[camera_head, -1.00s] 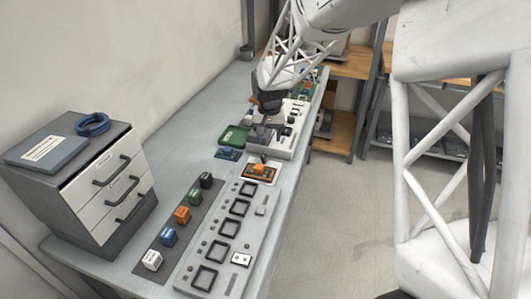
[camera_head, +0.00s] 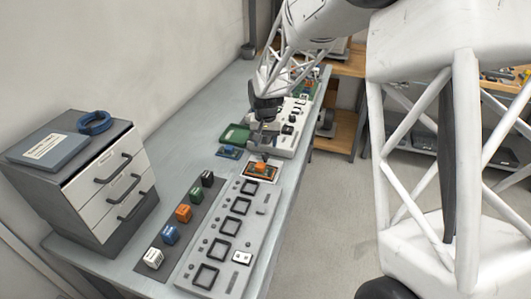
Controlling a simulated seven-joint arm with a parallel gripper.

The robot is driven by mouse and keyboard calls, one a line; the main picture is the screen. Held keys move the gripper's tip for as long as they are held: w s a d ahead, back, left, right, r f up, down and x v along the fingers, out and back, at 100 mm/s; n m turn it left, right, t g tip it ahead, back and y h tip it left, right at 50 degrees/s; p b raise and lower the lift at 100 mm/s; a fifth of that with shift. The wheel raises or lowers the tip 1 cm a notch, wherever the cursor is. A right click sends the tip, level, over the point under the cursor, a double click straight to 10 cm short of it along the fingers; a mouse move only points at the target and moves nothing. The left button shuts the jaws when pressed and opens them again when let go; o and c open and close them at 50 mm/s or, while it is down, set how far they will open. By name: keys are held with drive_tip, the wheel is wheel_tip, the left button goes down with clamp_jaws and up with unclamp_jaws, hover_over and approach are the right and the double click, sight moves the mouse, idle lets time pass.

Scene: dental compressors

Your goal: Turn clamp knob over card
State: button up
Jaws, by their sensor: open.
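My gripper (camera_head: 263,138) points down over the near left part of the light grey device (camera_head: 292,140) on the bench. Its fingers are small and dark against dark parts of the device. An orange block (camera_head: 261,168) sits on a white-edged card (camera_head: 248,176) just in front of the device, a little nearer than the fingers. A dark part stands at the far side of this block. I cannot make out the clamp knob for certain; my gripper and wrist cover part of that area.
A green tray (camera_head: 234,134) and a blue block (camera_head: 229,151) lie left of the device. A grey panel with square frames (camera_head: 220,250) and a dark strip of coloured blocks (camera_head: 183,213) fill the near bench. A drawer cabinet (camera_head: 85,175) stands at left. The bench's back left is clear.

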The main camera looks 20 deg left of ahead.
sight(265, 154)
drive_tip(key=shift+f, duration=2.7)
drive_tip(key=c, duration=0.9)
